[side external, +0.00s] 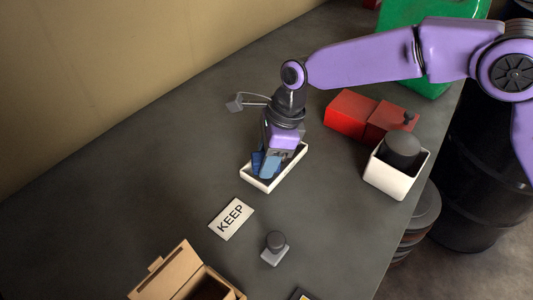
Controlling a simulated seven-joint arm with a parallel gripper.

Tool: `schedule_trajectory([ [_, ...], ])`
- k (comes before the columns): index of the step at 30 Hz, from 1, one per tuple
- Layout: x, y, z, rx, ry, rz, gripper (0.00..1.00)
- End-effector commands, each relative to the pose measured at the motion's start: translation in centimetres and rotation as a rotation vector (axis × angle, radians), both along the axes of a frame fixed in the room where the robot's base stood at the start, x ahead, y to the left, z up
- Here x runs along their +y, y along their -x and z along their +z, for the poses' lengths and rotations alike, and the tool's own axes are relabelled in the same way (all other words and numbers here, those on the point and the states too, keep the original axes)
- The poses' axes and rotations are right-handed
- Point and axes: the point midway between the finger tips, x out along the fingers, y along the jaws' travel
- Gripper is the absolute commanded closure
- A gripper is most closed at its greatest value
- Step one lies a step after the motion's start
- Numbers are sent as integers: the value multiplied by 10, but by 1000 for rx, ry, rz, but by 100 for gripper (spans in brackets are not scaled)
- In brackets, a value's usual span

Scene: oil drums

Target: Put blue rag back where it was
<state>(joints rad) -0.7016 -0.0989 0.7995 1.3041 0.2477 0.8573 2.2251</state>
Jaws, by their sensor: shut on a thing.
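My gripper (268,155) points down over a small white tray (297,160) near the middle of the grey table. It is shut on the blue rag (270,167), which sits at or just above the left part of the tray. The fingertips are partly hidden, and I cannot tell whether the rag touches the tray floor. A white card reading "KEEP" (231,218) lies flat on the table, in front of the tray and to its left.
An open cardboard box (172,272) stands at the front. A small grey object with a dark knob (275,248) stands nearby. Red boxes (350,114) and a white bin (398,181) holding a dark item are right of the tray. The table's left side is clear.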

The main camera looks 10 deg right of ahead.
Motion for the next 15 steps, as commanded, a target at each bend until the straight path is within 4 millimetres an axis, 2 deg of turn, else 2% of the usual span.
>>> schedule_trajectory([
  [2,0,0,0,0,0,0,89],
  [3,0,0,0,0,0,0,47],
  [4,0,0,0,0,0,0,38],
  [5,0,0,0,0,0,0,35],
  [11,0,0,1,-2,-1,-1,35],
  [15,1,-1,10,-4,-4,-1,35],
])
